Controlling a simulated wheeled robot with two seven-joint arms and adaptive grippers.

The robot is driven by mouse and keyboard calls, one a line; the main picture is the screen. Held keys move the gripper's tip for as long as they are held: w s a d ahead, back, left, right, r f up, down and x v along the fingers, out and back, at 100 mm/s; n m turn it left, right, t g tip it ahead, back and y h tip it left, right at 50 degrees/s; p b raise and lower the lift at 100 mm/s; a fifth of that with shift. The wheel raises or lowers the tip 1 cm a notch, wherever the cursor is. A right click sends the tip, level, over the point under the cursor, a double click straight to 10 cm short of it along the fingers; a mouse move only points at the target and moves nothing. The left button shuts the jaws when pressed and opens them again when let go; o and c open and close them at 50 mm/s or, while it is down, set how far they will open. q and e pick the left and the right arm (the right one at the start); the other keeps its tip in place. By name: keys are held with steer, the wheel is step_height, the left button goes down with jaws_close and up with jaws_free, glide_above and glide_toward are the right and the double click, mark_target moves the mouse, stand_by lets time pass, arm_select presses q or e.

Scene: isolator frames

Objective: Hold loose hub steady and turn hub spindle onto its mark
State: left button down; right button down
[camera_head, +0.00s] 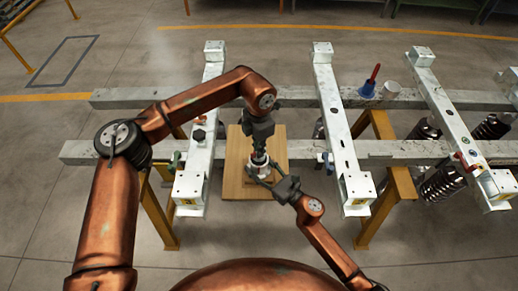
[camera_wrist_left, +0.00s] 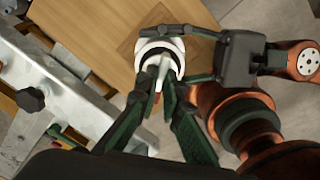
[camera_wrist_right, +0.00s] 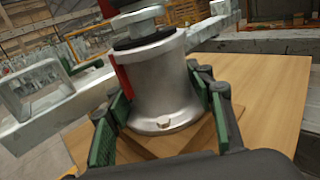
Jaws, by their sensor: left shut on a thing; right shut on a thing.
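The hub (camera_wrist_right: 160,85) is a silvery metal cylinder with a bolted foot, upright on a wooden board (camera_head: 236,185). A red stripe (camera_wrist_right: 122,80) runs down its side. The spindle (camera_wrist_right: 143,22) rises from a dark ring on the hub's top; its pale shaft shows in the left wrist view (camera_wrist_left: 163,70). My left gripper (camera_head: 259,155) points down from above, shut on the spindle. My right gripper (camera_head: 262,174) comes from the front right, its green-padded fingers shut around the hub body. I cannot tell whether the spindle lines up with the stripe.
White steel frame beams (camera_head: 330,110) on yellow trestles (camera_head: 398,190) stand either side of the board. A black knob (camera_wrist_left: 30,99) sits on the left beam.

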arm_select(q)
steer(key=shift+n, duration=0.3)
steer(key=n, duration=1.1)
steer(key=shift+w, duration=0.1)
steer(key=shift+r, duration=0.1)
stand_by(0.4)
steer(key=c, duration=2.1)
jaws_free()
